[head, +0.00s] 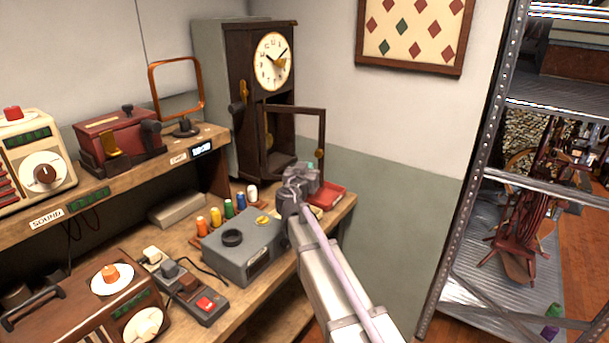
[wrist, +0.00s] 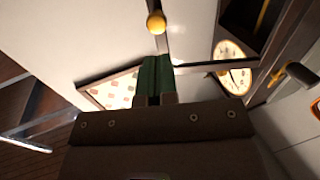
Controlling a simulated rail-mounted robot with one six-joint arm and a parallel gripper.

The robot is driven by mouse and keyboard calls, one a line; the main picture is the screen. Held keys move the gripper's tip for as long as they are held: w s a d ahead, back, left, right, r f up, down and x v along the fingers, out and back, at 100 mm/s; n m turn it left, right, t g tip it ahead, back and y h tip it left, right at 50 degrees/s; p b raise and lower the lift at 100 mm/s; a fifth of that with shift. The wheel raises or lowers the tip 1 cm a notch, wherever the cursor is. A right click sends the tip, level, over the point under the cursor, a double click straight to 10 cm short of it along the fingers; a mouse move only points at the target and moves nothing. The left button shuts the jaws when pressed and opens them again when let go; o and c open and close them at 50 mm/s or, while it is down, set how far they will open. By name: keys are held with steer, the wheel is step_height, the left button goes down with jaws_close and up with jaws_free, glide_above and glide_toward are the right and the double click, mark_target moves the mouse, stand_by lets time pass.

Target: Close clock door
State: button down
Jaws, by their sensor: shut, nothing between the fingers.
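The tall dark wooden clock (head: 242,100) stands at the back of the bench, its round face (head: 271,62) at the top. Its lower framed door (head: 323,128) stands open, swung out to the right, with a round brass knob (head: 319,154) on its outer edge. My gripper (head: 312,167) is low in front of the door, close to its lower part. In the wrist view the green fingers (wrist: 154,76) are together and empty, just by the brass knob (wrist: 156,22). Contact with the door cannot be told. The clock face (wrist: 233,66) is tilted there.
A red tray (head: 328,196) and a grey box (head: 243,247) lie on the bench near my arm, with several coloured spools to the left. An orange frame stand (head: 177,90) is left of the clock. A metal shelf (head: 470,190) stands at right.

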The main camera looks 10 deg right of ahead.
mark_target(317, 154)
steer(key=x, duration=0.8)
steer(key=shift+s, duration=0.1)
